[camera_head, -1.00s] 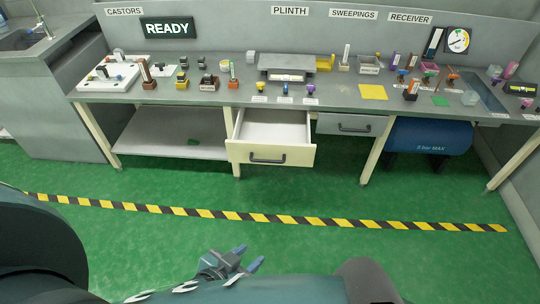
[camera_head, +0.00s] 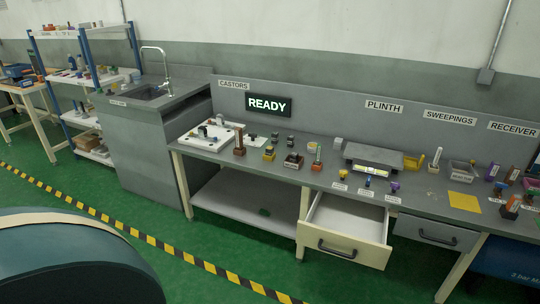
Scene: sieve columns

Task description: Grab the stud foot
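I cannot tell which small part is the stud foot. Small parts stand on a white board (camera_head: 208,141) under the CASTORS sign. Beside it on the bench are a brown upright piece (camera_head: 239,142), a yellow-and-black piece (camera_head: 269,153), a dark brown piece (camera_head: 293,161) and a piece with an orange-red upright (camera_head: 316,160). A small green item (camera_head: 264,212) lies on the lower shelf. Neither gripper is in view; only a large teal part of mine fills the lower left corner.
The grey bench (camera_head: 345,185) runs along the wall, with an open, empty-looking drawer (camera_head: 346,229) jutting out and a closed grey drawer (camera_head: 436,232) beside it. A sink cabinet (camera_head: 150,150) and a shelf rack (camera_head: 90,78) stand left. Green floor before the bench is clear, crossed by striped tape (camera_head: 140,235).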

